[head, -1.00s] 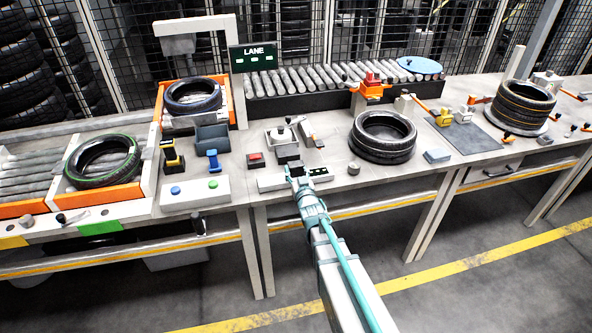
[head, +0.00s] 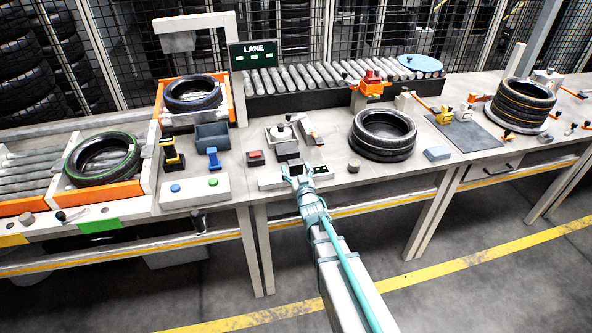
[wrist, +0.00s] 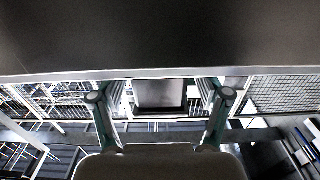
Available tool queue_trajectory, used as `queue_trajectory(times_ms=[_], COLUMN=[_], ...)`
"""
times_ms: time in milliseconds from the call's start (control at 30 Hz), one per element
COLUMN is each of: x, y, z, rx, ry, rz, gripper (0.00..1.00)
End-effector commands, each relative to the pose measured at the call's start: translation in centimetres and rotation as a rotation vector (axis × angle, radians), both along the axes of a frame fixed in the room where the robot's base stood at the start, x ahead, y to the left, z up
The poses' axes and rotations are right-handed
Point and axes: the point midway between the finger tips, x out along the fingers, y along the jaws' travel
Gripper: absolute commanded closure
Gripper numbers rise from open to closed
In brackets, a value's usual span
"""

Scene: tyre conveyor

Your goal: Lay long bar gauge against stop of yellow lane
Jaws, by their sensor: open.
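In the wrist view the fingers (wrist: 160,95) stand apart, below the edge of a large dark surface. I cannot make out a long bar gauge with certainty. The yellow lane marker (head: 13,240) is at the far left front edge, beside the roller lanes. The yellow lane's stop is not clearly distinguishable.
A green marker (head: 98,226) and a green-striped tyre (head: 103,160) are at the left. A button box (head: 195,190) stands left of my gripper. A small grey cylinder (head: 353,166) is nearby.

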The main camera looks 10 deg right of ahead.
Motion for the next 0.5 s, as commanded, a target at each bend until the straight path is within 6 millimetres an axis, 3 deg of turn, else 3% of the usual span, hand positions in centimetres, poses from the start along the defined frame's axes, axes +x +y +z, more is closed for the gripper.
queue_trajectory(times_ms=[67, 267, 500], x=[0.0, -2.8, -7.8], y=[0.0, -0.1, -0.4], z=[0.4, 0.1, 0.1], rx=[0.000, 0.000, 0.000], ry=[0.000, 0.000, 0.000], rz=[0.000, 0.000, -0.001], gripper=[0.24, 0.24, 0.24])
